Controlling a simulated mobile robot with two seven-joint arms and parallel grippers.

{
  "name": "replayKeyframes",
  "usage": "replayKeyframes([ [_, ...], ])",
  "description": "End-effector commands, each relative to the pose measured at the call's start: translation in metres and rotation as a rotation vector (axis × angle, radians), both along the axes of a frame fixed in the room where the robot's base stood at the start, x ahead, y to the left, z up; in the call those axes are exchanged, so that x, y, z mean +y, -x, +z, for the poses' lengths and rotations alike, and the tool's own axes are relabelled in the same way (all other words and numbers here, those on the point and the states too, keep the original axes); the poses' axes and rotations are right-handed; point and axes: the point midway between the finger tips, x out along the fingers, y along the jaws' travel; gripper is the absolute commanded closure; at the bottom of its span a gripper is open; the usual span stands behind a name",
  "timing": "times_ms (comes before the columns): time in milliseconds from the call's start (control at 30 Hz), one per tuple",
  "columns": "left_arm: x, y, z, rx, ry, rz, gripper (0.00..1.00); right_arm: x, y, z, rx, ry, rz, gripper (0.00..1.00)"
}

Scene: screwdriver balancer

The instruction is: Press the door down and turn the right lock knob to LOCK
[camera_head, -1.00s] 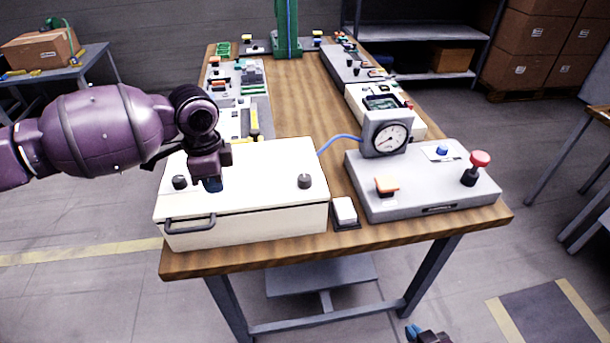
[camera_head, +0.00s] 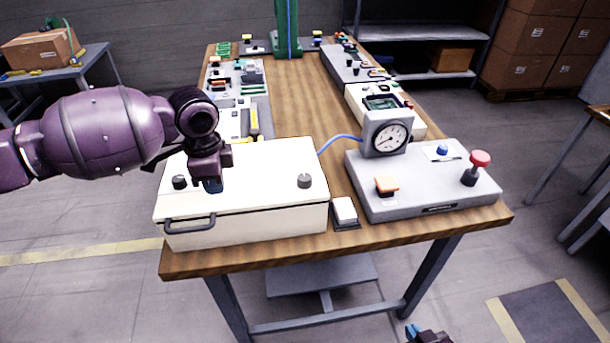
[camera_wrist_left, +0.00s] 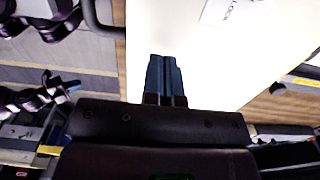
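The white box door (camera_head: 255,170) is down, with a dark handle (camera_head: 190,224) on its front. The left lock knob (camera_head: 180,182) and right lock knob (camera_head: 304,181) stand on its top. My left gripper (camera_head: 212,186) is over the door between the knobs, nearer the left one. In the left wrist view its blue fingers (camera_wrist_left: 166,78) are together and empty over the white door (camera_wrist_left: 200,60); contact is unclear. Part of a printed label (camera_wrist_left: 235,12) shows there, cut off. My right gripper (camera_head: 413,331) is low at the bottom edge, mostly out of frame.
A white switch (camera_head: 344,211) sits right of the box. Beyond it is a grey panel (camera_head: 430,195) with a gauge (camera_head: 390,138), an orange switch (camera_head: 386,185) and a red button (camera_head: 479,160). A blue hose (camera_head: 340,138) runs behind the box. The wooden table's middle (camera_head: 300,100) is clear.

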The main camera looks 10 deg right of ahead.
Motion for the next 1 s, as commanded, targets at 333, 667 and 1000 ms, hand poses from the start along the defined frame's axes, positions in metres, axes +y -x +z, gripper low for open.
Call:
replayKeyframes([
  [333, 0.0, 0.0, -0.009, 0.001, 0.0, 0.0, 1.0, 0.0, 0.001, -0.003, 0.005, 0.0, 0.0, 1.0],
  [667, 0.0, 0.0, -0.017, 0.001, 0.0, 0.0, 1.0, 0.001, -0.006, -0.001, -0.009, 0.0, 0.004, 1.0],
  [1000, 0.0, 0.0, -0.026, 0.002, -0.001, 0.0, 1.0, 0.001, -0.005, -0.002, -0.006, 0.0, 0.004, 1.0],
])
